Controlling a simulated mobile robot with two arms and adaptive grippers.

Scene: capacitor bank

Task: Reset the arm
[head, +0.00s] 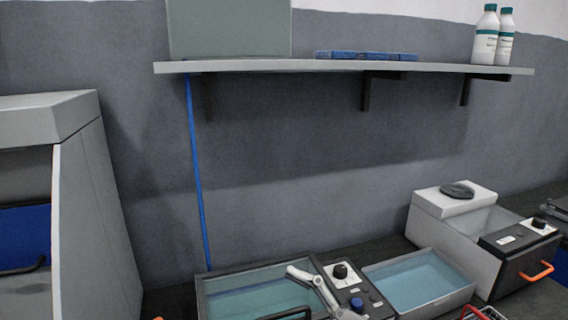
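Neither of my grippers shows in the head view. A small white jointed arm (312,279) lies over the right rim of a dark-framed bath (217,277) at the bottom centre. It slants down to the right beside a black control panel (342,283) with a black knob and a blue knob. Its lower end is near the bottom edge of the picture. I cannot tell whether this is the arm that the task names.
A shelf (330,66) on the wall holds a grey-green box (230,28), blue blocks (365,55) and two white bottles (486,36). A grey cabinet (95,215) stands left. A shallow tray (420,280) and a white box unit (455,225) stand right.

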